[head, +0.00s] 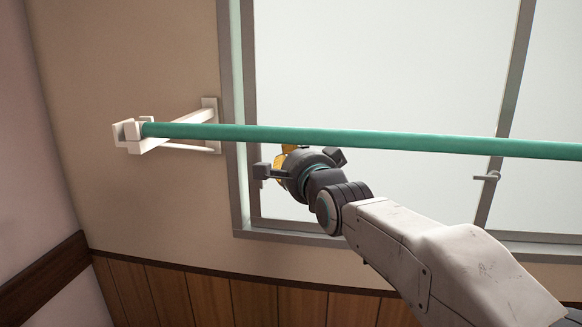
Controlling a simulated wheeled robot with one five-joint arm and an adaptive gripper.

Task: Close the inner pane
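A window with pale frosted glass (390,85) in grey frames fills the middle and right. A grey upright stile (507,100) divides it, with a small latch (487,177) on it. I cannot tell which pane is the inner one. My gripper (284,158) is in front of the glass at the lower left corner of the window, close to the left frame and just below the teal pole. It is seen from behind. An orange-yellow part shows on its far side. Its fingertips are hidden, and contact with the frame cannot be told.
A teal pole (360,139) runs across the window, just above my gripper. A white wall bracket (160,132) holds its left end. Beige wall (120,60) lies left, with wood panelling (220,295) below.

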